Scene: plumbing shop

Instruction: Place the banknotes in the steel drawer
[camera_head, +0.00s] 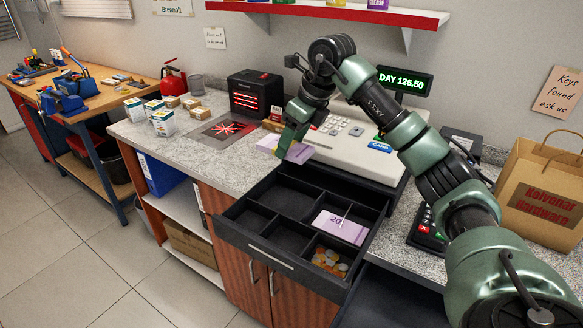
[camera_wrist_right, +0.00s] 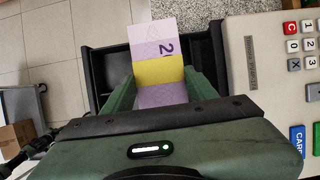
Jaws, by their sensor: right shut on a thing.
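My right gripper (camera_head: 290,146) is shut on purple banknotes (camera_head: 299,153). In the right wrist view the banknotes (camera_wrist_right: 158,42) have a yellow band and sit between the two fingers (camera_wrist_right: 160,85). They are above the back left part of the open drawer (camera_head: 288,264), apart from its floor. The drawer has dark compartments and a dark front with a pale handle strip. Other purple notes marked 20 (camera_head: 338,229) lie in a right compartment, and coins (camera_head: 329,261) lie in the compartment in front of them. My left gripper is not in view.
A cash register (camera_head: 352,141) stands behind the drawer, with a green display (camera_head: 404,82) above it. A card terminal (camera_head: 428,229) and paper bag (camera_head: 541,190) are to the right. A black heater-like box (camera_head: 257,94) and small boxes (camera_head: 162,121) stand on the counter to the left.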

